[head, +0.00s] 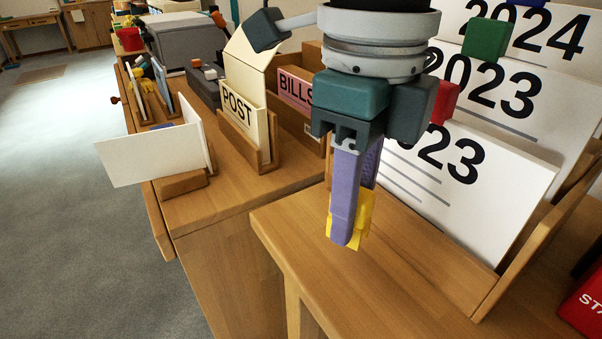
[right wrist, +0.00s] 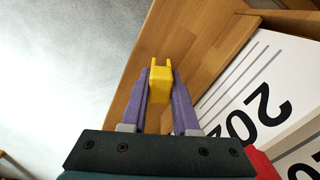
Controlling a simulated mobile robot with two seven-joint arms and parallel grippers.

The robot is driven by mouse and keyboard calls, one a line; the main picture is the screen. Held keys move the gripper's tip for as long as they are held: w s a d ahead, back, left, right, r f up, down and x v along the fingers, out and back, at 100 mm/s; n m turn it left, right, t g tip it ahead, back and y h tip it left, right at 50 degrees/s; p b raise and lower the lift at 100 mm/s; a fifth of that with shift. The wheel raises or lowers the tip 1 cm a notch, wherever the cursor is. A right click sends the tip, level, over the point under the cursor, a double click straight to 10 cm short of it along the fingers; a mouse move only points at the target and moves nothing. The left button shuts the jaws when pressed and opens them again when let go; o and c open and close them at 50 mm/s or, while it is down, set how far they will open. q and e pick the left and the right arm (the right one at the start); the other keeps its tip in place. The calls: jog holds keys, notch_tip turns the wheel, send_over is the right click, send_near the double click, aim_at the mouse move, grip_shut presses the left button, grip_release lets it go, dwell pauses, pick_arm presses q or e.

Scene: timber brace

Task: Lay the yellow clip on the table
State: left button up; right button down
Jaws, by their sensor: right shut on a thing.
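The yellow clip (head: 362,219) is between the purple fingers of my right gripper (head: 350,238), near their tips. In the right wrist view, the yellow clip (right wrist: 160,81) is pinched between both fingertips of the right gripper (right wrist: 160,88). The fingers point down over the wooden table (head: 300,242), close to its left edge. The gap between clip and tabletop is hard to judge. Part of the clip is hidden behind the fingers in the head view. My left gripper is not seen.
A wooden rack (head: 540,246) with white sheets marked 2023 and 2024 stands right of the gripper. A POST holder (head: 243,113) and a pink BILLS card (head: 296,88) stand behind left. A red box (head: 584,305) is at lower right. The table front is bare.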

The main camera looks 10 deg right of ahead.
aim_at(343, 269)
notch_tip(343, 269, down, 5)
jog(key=shift+b, duration=0.45)
jog(key=shift+f, duration=0.15)
jog(key=c, duration=0.7)
grip_release()
jog(key=shift+r, duration=0.45)
notch_tip(343, 269, up, 12)
jog(key=shift+f+p, duration=0.25)
jog(key=shift+p, duration=0.85)
